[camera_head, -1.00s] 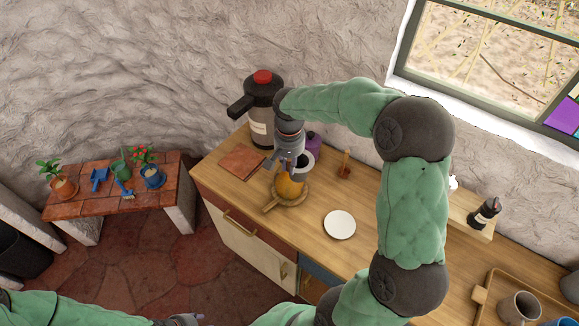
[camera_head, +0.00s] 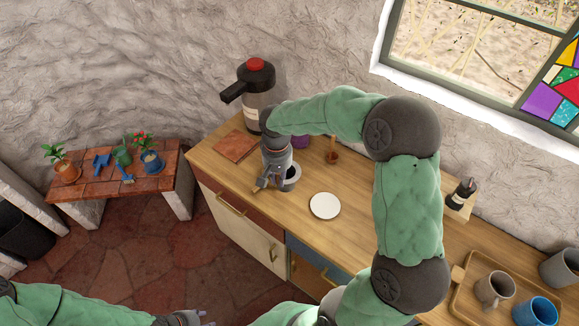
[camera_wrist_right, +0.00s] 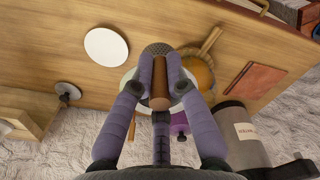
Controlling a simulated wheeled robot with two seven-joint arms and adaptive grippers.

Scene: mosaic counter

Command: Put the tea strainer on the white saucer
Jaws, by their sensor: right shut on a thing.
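The tea strainer shows in the right wrist view as a brown wooden handle (camera_wrist_right: 160,92) with a dark mesh head (camera_wrist_right: 157,50) beyond it. My right gripper (camera_wrist_right: 160,85) is shut on the handle. In the head view the right gripper (camera_head: 268,184) points down over the counter, left of the saucer, and hides most of the strainer. The white saucer (camera_head: 325,205) lies flat and empty on the counter; it also shows in the wrist view (camera_wrist_right: 106,45). My left gripper (camera_head: 190,318) is at the bottom edge, too cut off to read.
A pale round rim (camera_wrist_right: 131,76) shows around the fingers. An orange round thing (camera_wrist_right: 203,72) on a wooden base is near it. A dark flask (camera_head: 258,95), a purple thing (camera_head: 300,141) and a wooden upright (camera_head: 332,157) stand behind. A mug tray (camera_head: 465,292) is right. Counter around the saucer is clear.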

